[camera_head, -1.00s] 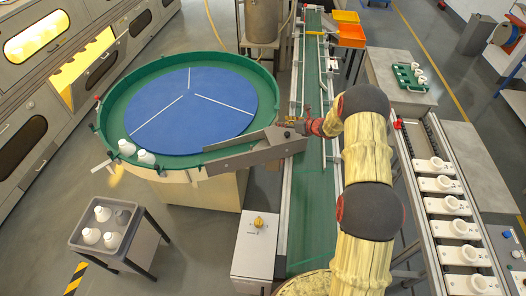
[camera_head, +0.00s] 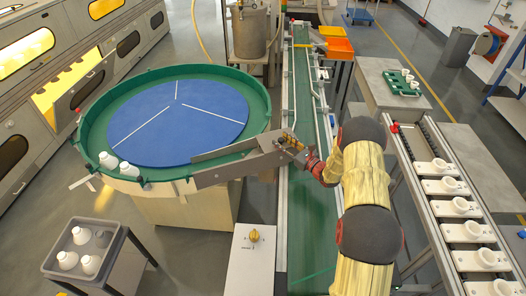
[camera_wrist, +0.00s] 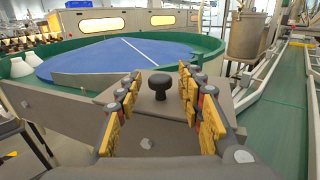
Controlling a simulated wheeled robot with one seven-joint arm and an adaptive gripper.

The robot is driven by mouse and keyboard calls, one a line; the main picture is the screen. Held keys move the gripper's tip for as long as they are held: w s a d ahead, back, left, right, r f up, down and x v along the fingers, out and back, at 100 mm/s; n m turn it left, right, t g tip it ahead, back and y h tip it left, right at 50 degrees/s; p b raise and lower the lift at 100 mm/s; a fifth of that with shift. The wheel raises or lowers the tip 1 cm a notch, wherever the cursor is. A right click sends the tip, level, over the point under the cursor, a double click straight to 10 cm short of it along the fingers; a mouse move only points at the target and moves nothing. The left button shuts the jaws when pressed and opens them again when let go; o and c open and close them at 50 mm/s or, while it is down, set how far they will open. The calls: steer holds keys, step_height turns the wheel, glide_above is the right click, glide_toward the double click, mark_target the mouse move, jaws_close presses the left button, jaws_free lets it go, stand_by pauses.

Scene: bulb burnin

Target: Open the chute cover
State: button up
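The grey metal chute (camera_head: 225,172) runs from the rim of the round green-walled table to the edge of the green conveyor. In the wrist view, a black knob (camera_wrist: 159,86) stands upright on the grey plate of the chute cover (camera_wrist: 150,107). The cover looks flat and shut, though its edges are partly hidden by my fingers. My gripper (camera_head: 286,141) is at the conveyor end of the chute. In the wrist view my gripper (camera_wrist: 160,95) is open, with one yellow-padded finger on each side of the knob and gaps between.
The blue-topped round table (camera_head: 180,115) carries white bulbs (camera_head: 127,170) at its near left rim. The green conveyor (camera_head: 305,220) lies beside the chute. A grey tray (camera_head: 55,264) of bulbs and a white control box (camera_head: 253,250) stand in front. A rack of white sockets (camera_head: 458,205) is at right.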

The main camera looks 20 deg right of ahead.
steer(key=p+v, duration=0.2)
steer(key=v, duration=0.9)
steer(key=s+a+r+n+g+y, duration=0.2)
steer(key=a+r+n, duration=0.3)
steer(key=a+r, duration=0.3)
steer(key=s+a+r+n+g+y, duration=0.3)
steer(key=a+r+n+g, duration=0.2)
steer(key=a+r, duration=0.3)
steer(key=shift+s+a+n+g+y+p, duration=0.15)
steer(key=shift+a+n+g+y+p, duration=0.15)
steer(key=shift+a, duration=0.85)
